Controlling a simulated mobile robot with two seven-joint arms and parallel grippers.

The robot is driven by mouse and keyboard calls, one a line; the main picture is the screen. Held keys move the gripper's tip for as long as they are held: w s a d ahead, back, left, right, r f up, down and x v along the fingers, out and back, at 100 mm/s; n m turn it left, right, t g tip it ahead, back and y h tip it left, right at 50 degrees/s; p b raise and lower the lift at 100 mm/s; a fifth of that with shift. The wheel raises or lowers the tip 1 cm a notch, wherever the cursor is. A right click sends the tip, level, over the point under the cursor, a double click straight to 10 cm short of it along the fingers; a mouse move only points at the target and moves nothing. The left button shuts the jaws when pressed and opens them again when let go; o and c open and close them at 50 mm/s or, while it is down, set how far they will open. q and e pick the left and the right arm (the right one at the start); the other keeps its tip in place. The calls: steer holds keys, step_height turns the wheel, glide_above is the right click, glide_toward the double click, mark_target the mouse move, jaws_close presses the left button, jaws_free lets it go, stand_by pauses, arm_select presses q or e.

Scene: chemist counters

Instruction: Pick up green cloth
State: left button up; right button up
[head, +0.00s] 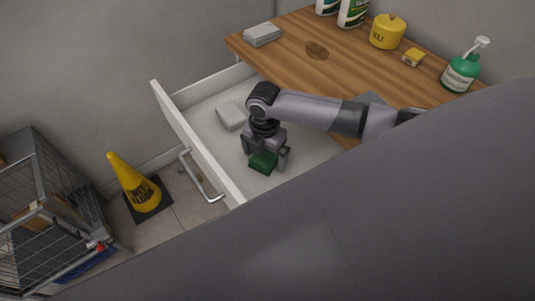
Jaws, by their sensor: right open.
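The green cloth (263,162) lies in an open white drawer (180,135), partly hidden under my right gripper. My right gripper (266,158) points down into the drawer, its open fingers on either side of the cloth. I cannot tell whether the fingers touch it. My left gripper is not in view.
A grey folded cloth (231,115) lies in the drawer. The wooden counter (340,70) holds a grey cloth (262,35), a yellow wax tin (387,31), a yellow block (413,57) and a green pump bottle (462,69). A yellow cone (134,182) and wire cart (40,215) stand left.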

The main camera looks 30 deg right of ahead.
mark_target(266, 159)
steer(key=c, duration=1.2)
steer(key=shift+r, duration=0.15)
step_height(266, 159, up, 20)
steer(key=shift+f+p, duration=0.1)
steer(key=shift+p, duration=0.6)
steer(key=s+m, duration=0.1)
steer(key=m, duration=0.7)
steer(key=s+r+m, duration=0.1)
steer(key=m, duration=0.7)
steer(key=s+m, duration=0.2)
steer(key=m, duration=0.6)
steer(key=shift+a+r, duration=0.2)
